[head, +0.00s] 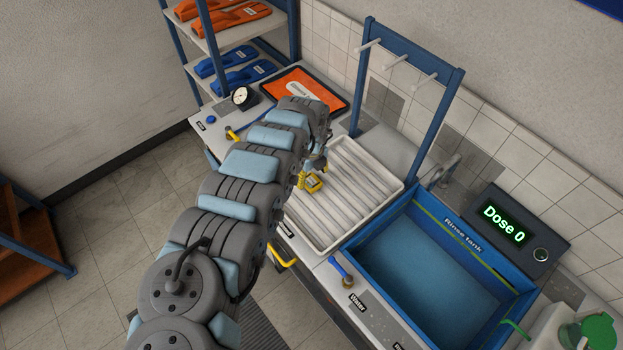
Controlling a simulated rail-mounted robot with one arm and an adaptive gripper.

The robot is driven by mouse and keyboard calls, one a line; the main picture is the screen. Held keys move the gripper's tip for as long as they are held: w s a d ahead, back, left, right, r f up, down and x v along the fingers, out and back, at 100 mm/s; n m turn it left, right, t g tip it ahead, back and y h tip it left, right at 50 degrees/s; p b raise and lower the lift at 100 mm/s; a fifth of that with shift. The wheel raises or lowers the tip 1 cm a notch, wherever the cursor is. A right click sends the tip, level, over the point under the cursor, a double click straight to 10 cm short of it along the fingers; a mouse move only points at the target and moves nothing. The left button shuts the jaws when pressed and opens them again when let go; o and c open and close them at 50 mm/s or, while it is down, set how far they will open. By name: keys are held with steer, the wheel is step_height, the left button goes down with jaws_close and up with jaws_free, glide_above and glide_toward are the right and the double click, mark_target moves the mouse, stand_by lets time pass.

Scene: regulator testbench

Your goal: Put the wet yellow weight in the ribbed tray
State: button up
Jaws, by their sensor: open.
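The yellow weight (312,183) is at the left part of the white ribbed tray (350,206). It appears to rest on the ribs, just inside the tray's left edge. Whether it is wet is too small to tell. My gripper (317,171) is right above the weight, at the end of my arm, and is open. My arm hides part of the gripper and the tray's near left edge. I cannot tell whether the fingers touch the weight.
The blue rinse tank (399,306) stands right of the tray, beside a display reading "Dose 0" (504,224). A blue peg frame (408,57) rises behind the tray. An orange mat (306,92), a gauge (241,96) and a shelf (216,47) with orange and blue items are further left.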

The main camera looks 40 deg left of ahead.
mark_target(312, 180)
step_height(312, 180, up, 9)
steer(key=b, duration=0.1)
stand_by(0.7)
steer(key=shift+r, duration=0.15)
steer(key=shift+w+d, duration=0.1)
